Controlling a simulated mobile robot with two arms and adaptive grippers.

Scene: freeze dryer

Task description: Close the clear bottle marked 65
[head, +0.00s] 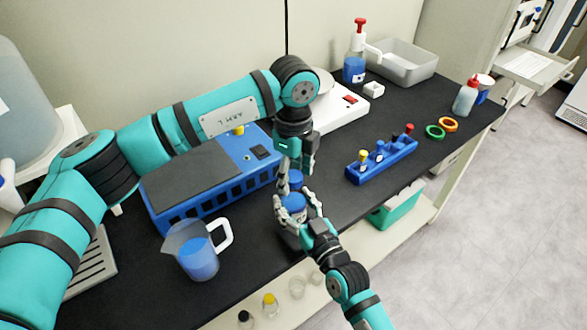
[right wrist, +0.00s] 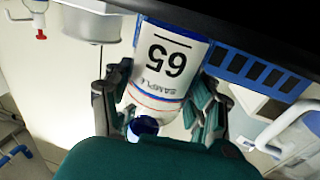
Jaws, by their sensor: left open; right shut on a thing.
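The bottle marked 65 (right wrist: 165,70) fills the middle of the right wrist view, upside down in the picture, with a white SAMPLE label. A blue round top, which looks like a cap (right wrist: 143,126), shows at its mouth end; whether it is seated I cannot tell. In the head view this blue top (head: 293,202) shows between the fingers of my right gripper (head: 295,217), shut around the bottle. My left gripper (head: 294,168) is open just above and behind. A second blue round piece (head: 295,178) shows below its fingertips, partly hidden.
A blue machine (head: 210,205) stands behind and left. A beaker of blue liquid (head: 198,258) stands front left. A blue rack (head: 382,160) with several small capped vials stands right. Green and orange rings (head: 435,132) lie farther right. Bench surface between rack and front edge is clear.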

